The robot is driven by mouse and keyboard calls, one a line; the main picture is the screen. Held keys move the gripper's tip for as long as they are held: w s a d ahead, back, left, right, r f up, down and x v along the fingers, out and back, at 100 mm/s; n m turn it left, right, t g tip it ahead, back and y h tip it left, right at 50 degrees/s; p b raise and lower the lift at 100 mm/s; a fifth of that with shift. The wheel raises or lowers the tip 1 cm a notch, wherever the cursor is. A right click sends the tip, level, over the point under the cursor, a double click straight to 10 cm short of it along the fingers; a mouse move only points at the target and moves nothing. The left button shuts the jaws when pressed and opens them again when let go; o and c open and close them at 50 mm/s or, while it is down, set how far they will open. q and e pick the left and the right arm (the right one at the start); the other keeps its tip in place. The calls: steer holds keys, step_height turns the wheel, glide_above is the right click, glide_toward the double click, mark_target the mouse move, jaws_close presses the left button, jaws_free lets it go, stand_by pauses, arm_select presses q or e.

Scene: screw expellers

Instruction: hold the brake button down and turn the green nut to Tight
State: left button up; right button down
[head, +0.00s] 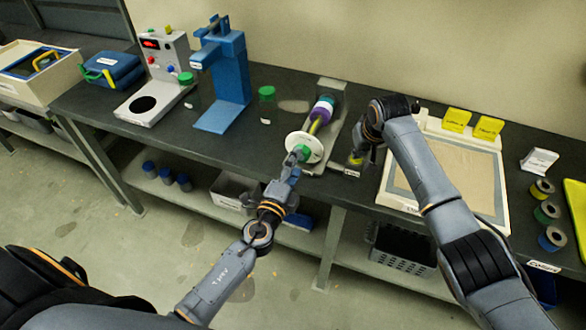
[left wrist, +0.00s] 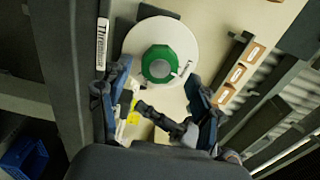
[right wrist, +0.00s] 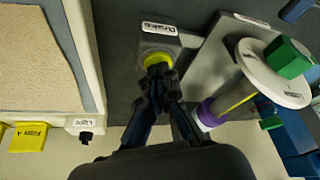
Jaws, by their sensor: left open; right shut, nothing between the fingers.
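The green nut (left wrist: 159,64) sits at the centre of a white disc (left wrist: 187,40) on the end of the screw expeller. In the head view the nut (head: 303,152) is on the disc's near face. My left gripper (left wrist: 155,105) is open, its fingers spread on either side below the nut. The yellow brake button (right wrist: 157,60) is on a grey box labelled Brake (right wrist: 170,41). My right gripper (right wrist: 158,82) is shut and empty, its fingertips at the button, overlapping its lower edge; I cannot tell whether it is pressed down.
The expeller's purple collar (right wrist: 210,113) is right of my right gripper. A framed tan board (head: 440,168) with yellow blocks lies right of the brake. A blue press (head: 225,75) and green-capped jar (head: 267,105) stand left. Shelves run below the bench.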

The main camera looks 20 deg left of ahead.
mark_target(300, 161)
arm_select(q)
steer(key=shift+w, duration=1.95)
stand_by(0.7)
steer(key=shift+s, duration=0.2)
